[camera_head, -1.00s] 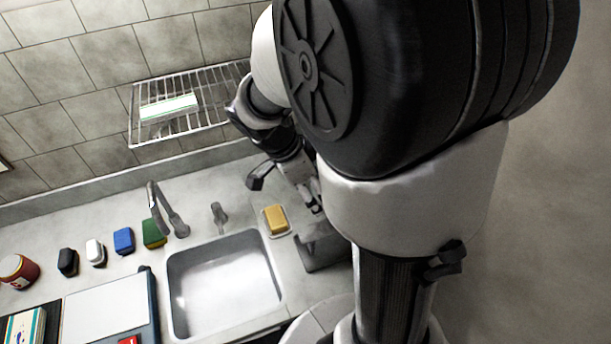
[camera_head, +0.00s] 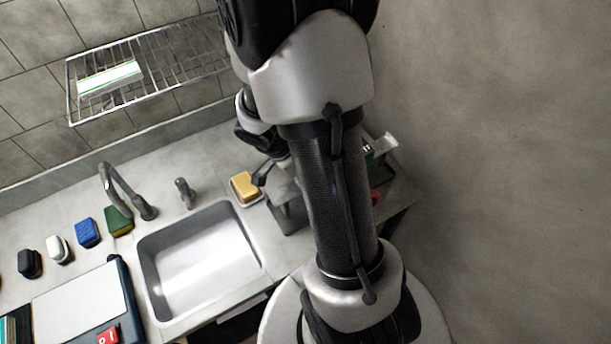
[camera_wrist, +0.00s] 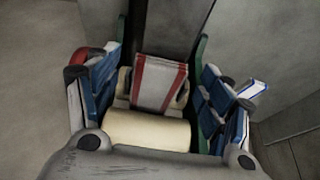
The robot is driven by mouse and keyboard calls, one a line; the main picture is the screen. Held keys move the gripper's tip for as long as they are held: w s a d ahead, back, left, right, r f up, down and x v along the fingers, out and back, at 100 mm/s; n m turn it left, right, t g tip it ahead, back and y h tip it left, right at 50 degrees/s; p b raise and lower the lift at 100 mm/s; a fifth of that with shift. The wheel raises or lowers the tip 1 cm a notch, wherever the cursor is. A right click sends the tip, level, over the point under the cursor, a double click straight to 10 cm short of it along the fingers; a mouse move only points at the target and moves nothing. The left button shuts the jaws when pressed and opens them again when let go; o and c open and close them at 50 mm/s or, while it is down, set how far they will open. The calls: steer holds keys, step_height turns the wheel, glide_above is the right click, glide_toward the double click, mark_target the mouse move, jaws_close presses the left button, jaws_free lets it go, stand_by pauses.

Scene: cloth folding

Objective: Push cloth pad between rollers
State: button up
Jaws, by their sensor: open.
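In the wrist view, a white cloth pad with red stripes (camera_wrist: 158,82) lies in the middle. A thick cream roller (camera_wrist: 148,130) runs across in front of it. The ends of another cream roller (camera_wrist: 124,85) show at the pad's sides. The pad's near edge is close behind the front roller; I cannot tell whether they touch. My gripper (camera_wrist: 160,92) is open, its fingers spread to both sides of the pad and rollers, with nothing held between them. In the head view, my arm hides the rollers and pad.
A sink (camera_head: 200,265) with a faucet (camera_head: 128,193) lies left of my arm. A yellow sponge (camera_head: 245,187) and a grey bin (camera_head: 288,208) stand beside it. A wire rack (camera_head: 150,65) hangs on the wall. Several small items line the counter's left.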

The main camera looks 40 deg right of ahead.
steer(key=shift+f, duration=0.1)
steer(key=c, duration=1.1)
steer(key=o, duration=1.1)
steer(key=v, duration=1.2)
